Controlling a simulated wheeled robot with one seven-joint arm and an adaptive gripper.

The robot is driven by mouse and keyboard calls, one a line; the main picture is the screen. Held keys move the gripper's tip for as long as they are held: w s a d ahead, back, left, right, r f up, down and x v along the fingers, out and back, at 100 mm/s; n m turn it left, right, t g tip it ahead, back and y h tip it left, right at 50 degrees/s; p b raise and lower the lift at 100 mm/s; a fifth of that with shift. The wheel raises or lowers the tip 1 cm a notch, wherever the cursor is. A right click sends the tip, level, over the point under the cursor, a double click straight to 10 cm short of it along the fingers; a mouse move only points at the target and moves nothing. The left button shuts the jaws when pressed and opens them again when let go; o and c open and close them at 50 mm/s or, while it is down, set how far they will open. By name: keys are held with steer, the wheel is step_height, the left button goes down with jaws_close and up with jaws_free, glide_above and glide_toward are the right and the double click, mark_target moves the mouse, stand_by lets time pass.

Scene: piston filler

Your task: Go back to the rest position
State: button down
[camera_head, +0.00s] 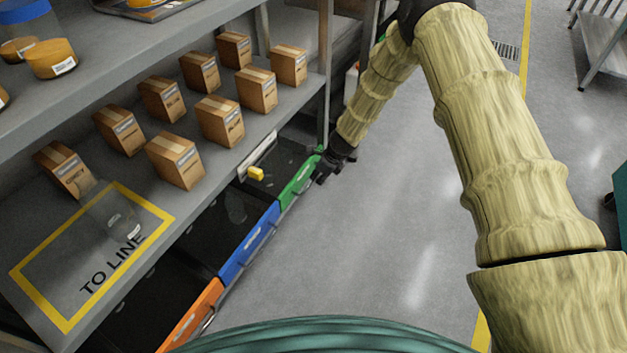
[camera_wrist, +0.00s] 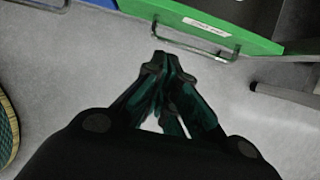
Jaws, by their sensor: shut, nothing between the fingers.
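My arm, in tan sleeves, reaches out over the floor in the head view. My gripper (camera_head: 324,172) is at its far end, beside the green drawer front (camera_head: 299,179) under the shelf. In the wrist view my gripper (camera_wrist: 163,62) is shut and empty, with its dark fingertips together over the grey floor. The green front (camera_wrist: 217,22) and its metal handle (camera_wrist: 197,45) lie just beyond the fingertips. The fingers appear apart from the handle.
A shelf (camera_head: 62,233) on the left carries several cardboard boxes (camera_head: 220,121). Blue (camera_head: 249,243) and orange (camera_head: 193,318) drawer fronts line its lower edge. A yellow block (camera_head: 256,173) shows behind the green front. The floor (camera_head: 400,220) between shelf and arm is clear.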

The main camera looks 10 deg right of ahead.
steer(key=shift+v, duration=0.75)
steer(key=s+d+f+n+g+h, duration=0.1)
steer(key=s+d+f+n, duration=0.2)
steer(key=s, duration=0.6)
steer(key=s+d+f+n+h, duration=0.1)
steer(key=s+d+f+n, duration=0.15)
steer(key=s+n, duration=0.4)
steer(key=s+d+f+n+g+h, duration=0.15)
steer(key=s+f, duration=0.25)
steer(key=s, duration=0.6)
steer(key=s+d+r+n, duration=0.1)
steer(key=s+d+n, duration=0.1)
steer(key=s+n, duration=1.05)
steer(key=s+r+n, duration=0.1)
steer(key=s+r, duration=0.1)
steer(key=s, duration=0.5)
steer(key=s+r+n, duration=0.1)
steer(key=s+r, duration=0.2)
steer(key=s, duration=0.4)
step_height(320, 180, up, 23)
steer(key=p, duration=2.4)
steer(key=shift+w+f, duration=0.2)
steer(key=shift+w, duration=0.1)
steer(key=shift+d, duration=0.1)
